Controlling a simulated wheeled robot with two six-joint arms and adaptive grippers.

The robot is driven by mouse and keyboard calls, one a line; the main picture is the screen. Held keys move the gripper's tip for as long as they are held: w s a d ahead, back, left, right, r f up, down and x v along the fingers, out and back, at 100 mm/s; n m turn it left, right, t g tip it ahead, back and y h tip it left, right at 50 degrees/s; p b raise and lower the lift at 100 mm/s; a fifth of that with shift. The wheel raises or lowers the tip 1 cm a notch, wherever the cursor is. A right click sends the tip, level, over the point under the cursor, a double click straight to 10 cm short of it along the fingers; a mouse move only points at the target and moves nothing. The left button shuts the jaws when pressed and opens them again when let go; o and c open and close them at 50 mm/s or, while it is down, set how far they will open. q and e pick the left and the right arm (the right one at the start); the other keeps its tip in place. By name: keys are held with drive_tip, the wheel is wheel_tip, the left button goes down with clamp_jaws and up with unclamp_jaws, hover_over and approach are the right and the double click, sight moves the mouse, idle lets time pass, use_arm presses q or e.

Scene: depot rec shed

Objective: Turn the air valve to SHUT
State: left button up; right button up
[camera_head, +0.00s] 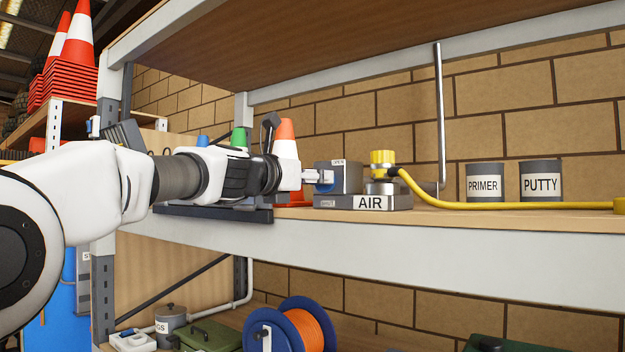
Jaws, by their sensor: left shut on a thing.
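The air valve (351,178) is a blue-grey box on a grey base with a white AIR label (370,202), standing on the wooden shelf. A small label at its top seems to read OPEN; another sits low on the base, too small to read surely. My left gripper (321,177) reaches in from the left and is shut on the valve handle (327,177) at the box's left face. The gripper and the small size hide most of the handle, so its exact angle cannot be told. My right gripper is not in view.
A yellow-capped fitting (382,160) with a yellow hose (480,205) runs right along the shelf. A PRIMER tin (485,183) and a PUTTY tin (541,180) stand behind the hose. An orange-and-white cone (286,140) stands behind my gripper. An upper shelf (370,45) hangs overhead.

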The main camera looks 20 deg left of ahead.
use_arm(q)
drive_tip(key=shift+w+f+m, duration=0.1)
drive_tip(key=shift+f+m, duration=0.2)
drive_tip(key=m+b, duration=0.2)
drive_tip(key=m, duration=0.6)
drive_tip(key=m+b, duration=0.3)
drive_tip(key=m, duration=0.6)
drive_tip(key=shift+w+d+r, duration=0.1)
drive_tip(key=shift+d+r, duration=0.05)
drive_tip(key=shift+r, duration=0.05)
drive_tip(key=shift+r+m, duration=0.1)
drive_tip(key=shift+m, duration=0.2)
drive_tip(key=o, duration=1)
drive_tip(key=shift+c, duration=0.2)
drive_tip(key=shift+o, duration=1)
drive_tip(key=shift+w+f, duration=0.2)
drive_tip(key=shift+w, duration=0.2)
drive_tip(key=shift+s, duration=0.15)
